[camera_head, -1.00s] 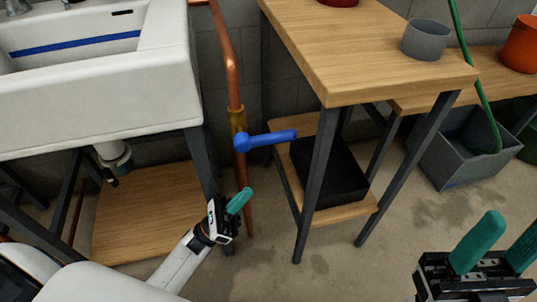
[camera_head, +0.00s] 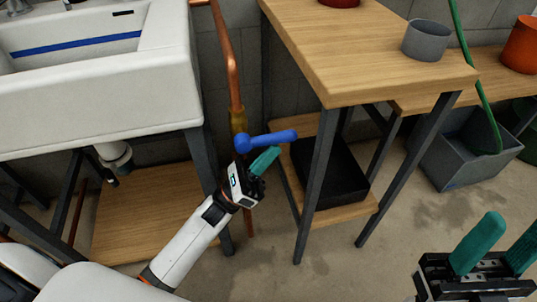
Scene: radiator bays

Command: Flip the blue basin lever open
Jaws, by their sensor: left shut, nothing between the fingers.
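The blue basin lever (camera_head: 272,139) sits on a brass valve on the copper pipe (camera_head: 232,75), right of the white basin (camera_head: 100,95). Its handle points right, across the pipe. My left gripper (camera_head: 270,157) is shut and empty, with its teal fingers just below the lever handle. I cannot tell whether the fingers touch it. The gripper hides the lower part of the valve and some of the pipe. My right gripper (camera_head: 497,248) is open and empty at the lower right, far from the lever.
A wooden table (camera_head: 360,45) with dark metal legs stands right of the pipe. A black tray (camera_head: 335,170) lies on its lower shelf. A grey pot (camera_head: 426,40) stands on top. A grey tub (camera_head: 450,160) with a green hose is at the right. Floor between is clear.

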